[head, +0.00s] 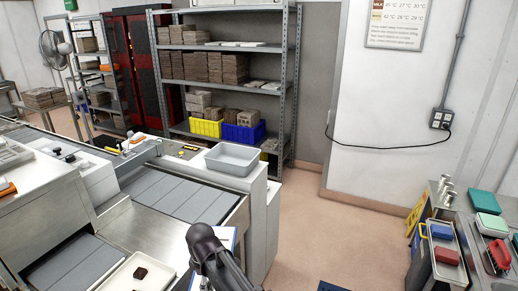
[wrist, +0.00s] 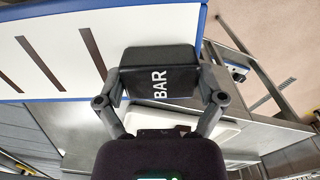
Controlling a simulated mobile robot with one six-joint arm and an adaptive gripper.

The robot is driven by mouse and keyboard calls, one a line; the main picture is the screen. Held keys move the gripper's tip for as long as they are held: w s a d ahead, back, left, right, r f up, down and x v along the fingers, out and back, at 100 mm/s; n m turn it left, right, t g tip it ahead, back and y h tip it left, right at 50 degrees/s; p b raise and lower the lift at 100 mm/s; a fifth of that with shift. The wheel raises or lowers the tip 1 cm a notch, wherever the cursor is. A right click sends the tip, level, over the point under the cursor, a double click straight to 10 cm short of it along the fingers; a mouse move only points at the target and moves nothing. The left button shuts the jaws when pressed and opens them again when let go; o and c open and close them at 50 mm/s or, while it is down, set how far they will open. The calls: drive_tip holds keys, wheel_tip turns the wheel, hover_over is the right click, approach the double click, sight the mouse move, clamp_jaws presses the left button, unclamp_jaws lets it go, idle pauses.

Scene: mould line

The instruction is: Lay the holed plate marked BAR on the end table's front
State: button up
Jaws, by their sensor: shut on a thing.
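The holed plate (wrist: 62,60) is white with a blue edge and dark slots, and fills the upper left of the wrist view. A black block marked BAR (wrist: 160,86) sits at its right edge. My gripper (wrist: 162,90) is shut on this block, one finger on each side. In the head view a small white and blue part of the plate (head: 227,237) shows beside my dark arm; the rest is hidden behind it. I cannot tell for sure which surface is the end table. The plate appears held up, apart from the surfaces below.
A white tray with a dark brown piece (head: 120,283) lies at the bottom of the head view. A grey bin (head: 232,160) stands on the conveyor line's far end. A side table with coloured tools (head: 470,235) is at right.

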drive_tip(key=shift+f+b, duration=0.5)
drive_tip(key=shift+f, duration=0.3)
drive_tip(key=shift+w+r, duration=0.1)
drive_tip(key=shift+w+a+r+p, duration=0.5)
drive_tip(key=shift+a+p, duration=0.1)
drive_tip(key=shift+p, duration=0.05)
drive_tip(key=w+a+r+p, duration=0.5)
drive_tip(key=w+a, duration=0.1)
drive_tip(key=a, duration=0.1)
drive_tip(key=shift+r, duration=0.2)
